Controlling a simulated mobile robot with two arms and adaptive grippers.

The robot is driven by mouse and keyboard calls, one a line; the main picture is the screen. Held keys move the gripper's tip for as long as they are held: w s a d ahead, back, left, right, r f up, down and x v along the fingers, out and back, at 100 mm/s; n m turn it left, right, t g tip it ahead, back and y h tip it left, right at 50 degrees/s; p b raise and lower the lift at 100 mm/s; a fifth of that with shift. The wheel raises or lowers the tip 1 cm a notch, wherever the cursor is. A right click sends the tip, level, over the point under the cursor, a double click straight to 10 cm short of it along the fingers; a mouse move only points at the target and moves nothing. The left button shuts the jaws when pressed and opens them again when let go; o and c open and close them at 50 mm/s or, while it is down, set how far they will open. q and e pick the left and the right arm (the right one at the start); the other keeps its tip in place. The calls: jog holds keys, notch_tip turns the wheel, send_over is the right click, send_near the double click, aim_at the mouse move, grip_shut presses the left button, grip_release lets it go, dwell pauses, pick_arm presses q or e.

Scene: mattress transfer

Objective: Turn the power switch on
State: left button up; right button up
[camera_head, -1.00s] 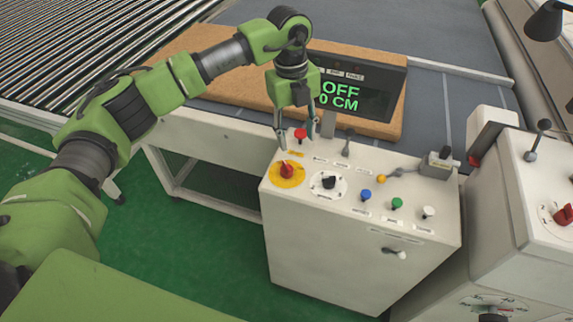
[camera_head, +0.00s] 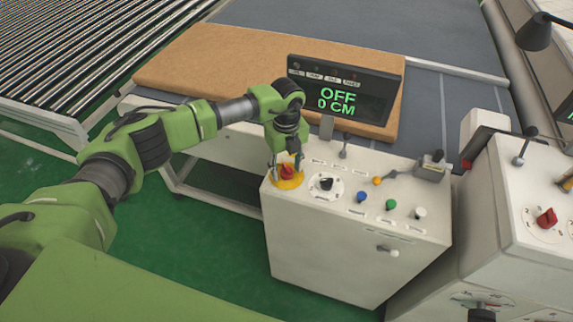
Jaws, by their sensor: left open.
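The control panel (camera_head: 340,240) is a white box with several knobs and buttons. A red rotary switch (camera_head: 287,172) on a yellow disc sits at its left front corner. My left gripper (camera_head: 286,168) is open and points down over the red switch, its fingers on either side of it. I cannot tell whether the fingers touch it. A black knob (camera_head: 326,184) on a white dial is just to the right. The display (camera_head: 345,90) behind the panel reads OFF and 0 CM in green. My right gripper is not in view.
Blue (camera_head: 362,197), green (camera_head: 391,204) and white (camera_head: 420,213) buttons line the panel to the right. A brown mattress (camera_head: 210,62) lies on the grey table behind. A second machine with a red knob (camera_head: 546,218) stands at the right.

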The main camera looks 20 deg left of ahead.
pick_arm(q)
jog(key=shift+f, duration=0.15)
jog(key=c, duration=1.1)
